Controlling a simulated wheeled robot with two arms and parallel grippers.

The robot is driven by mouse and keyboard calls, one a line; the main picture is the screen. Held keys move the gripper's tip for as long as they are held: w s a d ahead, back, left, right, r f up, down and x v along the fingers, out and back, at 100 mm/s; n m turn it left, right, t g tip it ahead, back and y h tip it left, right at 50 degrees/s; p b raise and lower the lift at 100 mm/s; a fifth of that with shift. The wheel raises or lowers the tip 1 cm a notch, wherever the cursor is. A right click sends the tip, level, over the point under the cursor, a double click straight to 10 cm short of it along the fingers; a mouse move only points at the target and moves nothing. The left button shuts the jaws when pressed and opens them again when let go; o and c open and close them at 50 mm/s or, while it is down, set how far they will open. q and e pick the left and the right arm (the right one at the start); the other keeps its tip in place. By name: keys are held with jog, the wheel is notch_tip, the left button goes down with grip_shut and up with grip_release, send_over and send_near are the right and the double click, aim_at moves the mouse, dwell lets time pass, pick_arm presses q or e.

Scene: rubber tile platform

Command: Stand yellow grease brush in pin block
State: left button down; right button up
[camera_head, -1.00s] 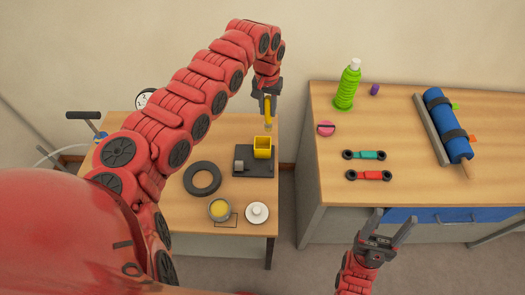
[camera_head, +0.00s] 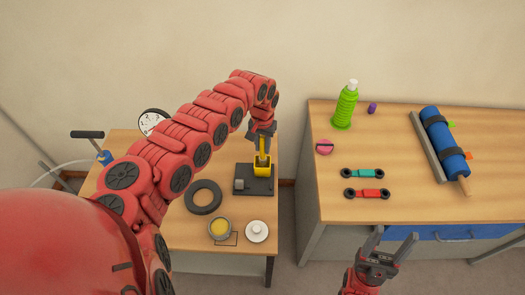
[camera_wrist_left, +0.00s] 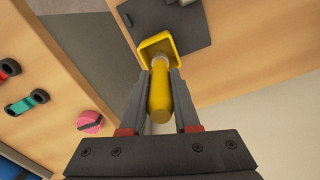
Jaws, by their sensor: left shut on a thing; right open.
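My left gripper (camera_head: 262,135) is shut on the yellow grease brush (camera_wrist_left: 159,95), which it holds upright by the handle. The brush's lower end is at the yellow square cup (camera_head: 262,170) of the pin block, and in the left wrist view (camera_wrist_left: 157,46) it reaches into the cup's opening. The brush tip is hidden inside the cup. The block's dark base plate (camera_head: 258,187) lies on the small wooden table and carries a grey block (camera_head: 239,184) beside the cup. My right gripper (camera_head: 388,250) is open and empty in front of the right bench.
On the small table are a black ring (camera_head: 203,197), a tin with yellow contents (camera_head: 220,229) and a white lidded thing (camera_head: 257,231). The right bench (camera_head: 400,210) holds a green bottle (camera_head: 345,108), two wrench-like links and a blue roll (camera_head: 444,140). A gap separates the tables.

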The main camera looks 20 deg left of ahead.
aim_at(262, 152)
pick_arm(q)
jog(key=shift+d+f, duration=0.15)
jog(key=shift+f, duration=0.65)
jog(key=shift+f+p, duration=0.3)
jog(key=shift+p, duration=0.2)
jog(key=shift+f, duration=0.45)
jog(key=shift+f, duration=0.1)
jog(key=c, duration=0.6)
grip_release()
jog(key=shift+c, duration=0.2)
